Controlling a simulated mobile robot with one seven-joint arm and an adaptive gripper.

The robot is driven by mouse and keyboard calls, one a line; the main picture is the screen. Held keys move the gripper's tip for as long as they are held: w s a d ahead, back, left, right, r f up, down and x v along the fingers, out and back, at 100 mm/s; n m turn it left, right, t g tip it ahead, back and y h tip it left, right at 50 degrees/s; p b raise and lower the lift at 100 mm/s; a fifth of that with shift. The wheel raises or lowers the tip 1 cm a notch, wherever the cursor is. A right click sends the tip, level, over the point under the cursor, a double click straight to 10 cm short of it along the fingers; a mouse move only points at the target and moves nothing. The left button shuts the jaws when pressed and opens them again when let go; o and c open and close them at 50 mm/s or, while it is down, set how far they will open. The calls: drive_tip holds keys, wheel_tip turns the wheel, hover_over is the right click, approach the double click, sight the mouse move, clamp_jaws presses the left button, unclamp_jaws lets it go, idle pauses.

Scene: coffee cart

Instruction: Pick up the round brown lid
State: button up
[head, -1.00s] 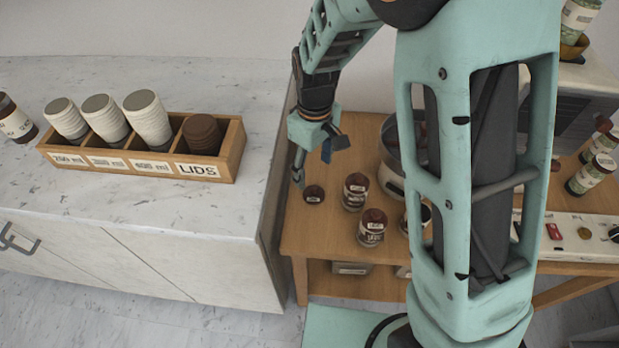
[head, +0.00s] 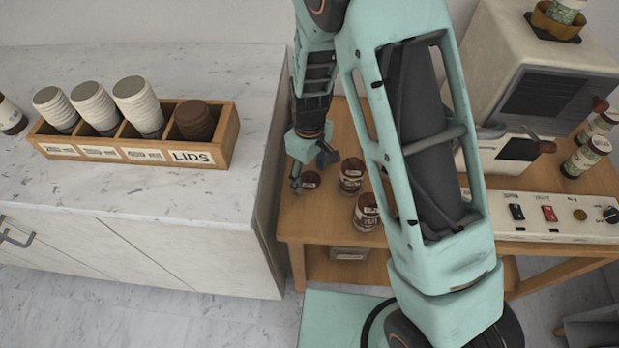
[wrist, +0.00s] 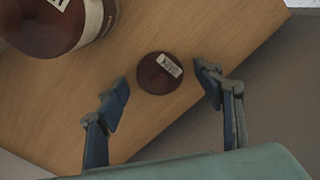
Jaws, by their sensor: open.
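The round brown lid (wrist: 158,75) lies flat on the wooden table, close to its edge, with a small white label on top. It also shows in the head view (head: 310,180), partly beside my fingers. My gripper (wrist: 165,88) is open and empty above the table, one finger on each side of the lid in the wrist view. The fingers look apart from the lid; how high they are above it I cannot tell. In the head view my gripper (head: 312,172) hangs over the table's left part.
A brown-topped jar (wrist: 50,22) stands near the lid; two jars (head: 351,176) (head: 366,212) show to its right in the head view. A cup and lids box (head: 160,150) sits on the marble counter (head: 120,200) at left. A coffee machine (head: 500,60) stands at right.

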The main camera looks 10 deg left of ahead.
drive_tip(key=c, duration=1.1)
drive_tip(key=shift+r, duration=0.15)
